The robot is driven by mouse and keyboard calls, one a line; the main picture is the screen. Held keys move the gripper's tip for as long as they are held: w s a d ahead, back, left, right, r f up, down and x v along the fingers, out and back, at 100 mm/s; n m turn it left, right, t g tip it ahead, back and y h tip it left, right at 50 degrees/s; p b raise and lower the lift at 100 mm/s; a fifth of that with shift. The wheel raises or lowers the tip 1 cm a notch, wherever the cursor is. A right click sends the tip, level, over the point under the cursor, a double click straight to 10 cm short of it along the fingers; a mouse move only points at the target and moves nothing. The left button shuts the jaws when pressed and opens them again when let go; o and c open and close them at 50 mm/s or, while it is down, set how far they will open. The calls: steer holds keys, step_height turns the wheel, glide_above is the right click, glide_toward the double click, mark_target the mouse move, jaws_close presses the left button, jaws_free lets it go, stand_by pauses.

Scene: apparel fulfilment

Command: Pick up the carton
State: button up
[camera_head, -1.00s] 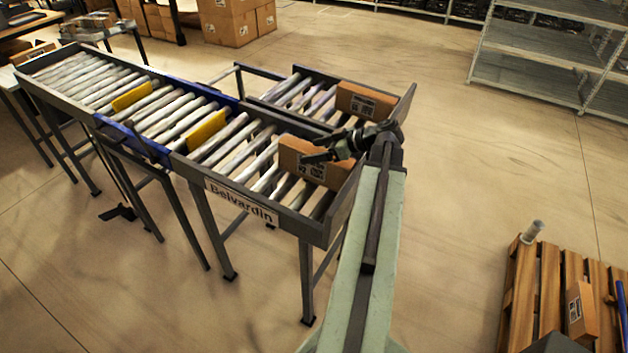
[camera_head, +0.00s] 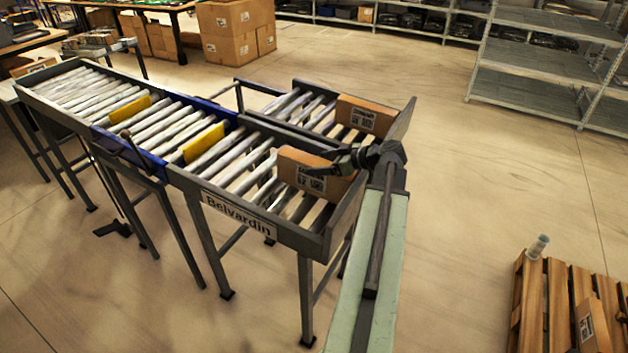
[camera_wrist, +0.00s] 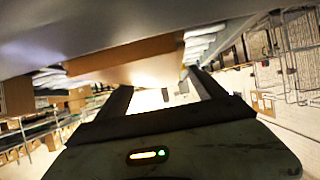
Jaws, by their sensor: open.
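A brown carton (camera_head: 300,172) with a printed label stands on the rollers at the near right end of the front conveyor. My gripper (camera_head: 325,165) is at the carton's right part and overlaps it in the head view. In the wrist view, the two fingers of my gripper (camera_wrist: 160,88) are apart, with a brown surface (camera_wrist: 130,64), likely the carton, ahead of them. I cannot tell whether the fingers touch it. A second similar carton (camera_head: 357,116) stands on the shorter conveyor behind.
The conveyor's dark side rail (camera_head: 262,221) and end plate (camera_head: 345,213) border the front carton. Yellow dividers (camera_head: 204,142) stand among the rollers. A wooden pallet (camera_head: 557,300) with another carton (camera_head: 592,325) lies at lower right. The floor between pallet and shelves (camera_head: 530,98) is open.

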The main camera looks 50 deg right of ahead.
steer(key=shift+w+a+f, duration=0.1)
steer(key=shift+w+f, duration=0.2)
steer(key=shift+w, duration=0.1)
steer(key=shift+r, duration=0.1)
jaws_close()
